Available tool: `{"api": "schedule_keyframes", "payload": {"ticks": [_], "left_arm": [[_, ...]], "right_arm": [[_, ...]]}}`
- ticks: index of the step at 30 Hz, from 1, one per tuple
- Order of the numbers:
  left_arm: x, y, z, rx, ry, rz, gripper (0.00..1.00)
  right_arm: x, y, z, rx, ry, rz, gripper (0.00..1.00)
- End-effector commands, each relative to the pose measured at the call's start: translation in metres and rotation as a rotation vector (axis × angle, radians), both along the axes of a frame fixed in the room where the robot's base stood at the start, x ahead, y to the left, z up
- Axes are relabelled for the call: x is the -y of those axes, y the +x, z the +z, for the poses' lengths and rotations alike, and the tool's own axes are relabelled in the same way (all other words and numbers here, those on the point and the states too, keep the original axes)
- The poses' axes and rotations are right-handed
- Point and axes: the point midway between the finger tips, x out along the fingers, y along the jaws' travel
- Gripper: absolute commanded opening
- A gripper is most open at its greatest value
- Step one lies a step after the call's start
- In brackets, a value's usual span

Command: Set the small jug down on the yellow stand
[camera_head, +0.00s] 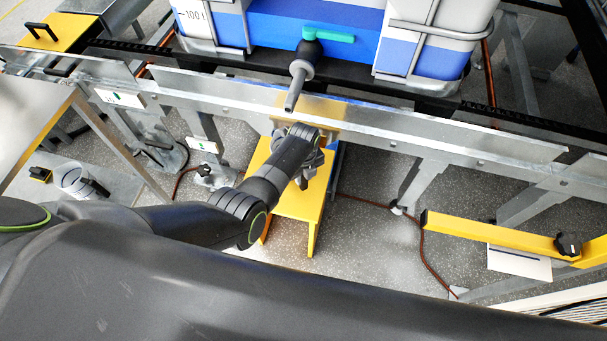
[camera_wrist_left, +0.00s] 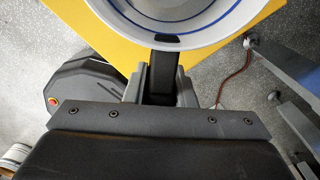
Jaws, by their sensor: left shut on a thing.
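The small jug (camera_wrist_left: 168,27) is at the top of the left wrist view, a round white vessel with a blue ring inside and a black handle towards me. My left gripper (camera_wrist_left: 162,86) is shut on that handle. The yellow stand (camera_wrist_left: 80,18) lies beneath the jug; I cannot tell whether they touch. In the head view the yellow stand (camera_head: 297,205) is under the rail, and my left gripper (camera_head: 308,165) is over it. My arm and the rail hide most of the jug there. My right gripper is not in view.
A tap with a green lever (camera_head: 328,36) and grey spout hangs above the stand, in front of a blue-and-white tank (camera_head: 270,22). The metal rail (camera_head: 400,125) crosses over the stand. A grey cup (camera_head: 74,178) stands on a low shelf at left. A yellow bar (camera_head: 490,234) is at right.

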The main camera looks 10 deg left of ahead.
Motion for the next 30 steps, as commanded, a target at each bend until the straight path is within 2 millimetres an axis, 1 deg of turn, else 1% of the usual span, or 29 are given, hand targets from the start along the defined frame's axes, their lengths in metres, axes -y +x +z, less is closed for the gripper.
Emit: {"api": "schedule_keyframes", "payload": {"ticks": [4,27,28,30], "left_arm": [[0.0,0.0008,-0.0061,0.001,0.0,0.0,0.0],[-0.0002,0.0005,-0.0092,0.001,0.0,0.0,0.0],[-0.0001,0.0004,-0.0092,0.001,0.0,0.0,0.27],[-0.0002,0.0004,-0.0092,0.001,0.0,0.0,0.36]], "right_arm": [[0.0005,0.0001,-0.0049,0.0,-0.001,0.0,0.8],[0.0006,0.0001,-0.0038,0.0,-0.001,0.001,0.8],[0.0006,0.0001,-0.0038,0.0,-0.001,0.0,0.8],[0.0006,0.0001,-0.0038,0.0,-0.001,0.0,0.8]]}}
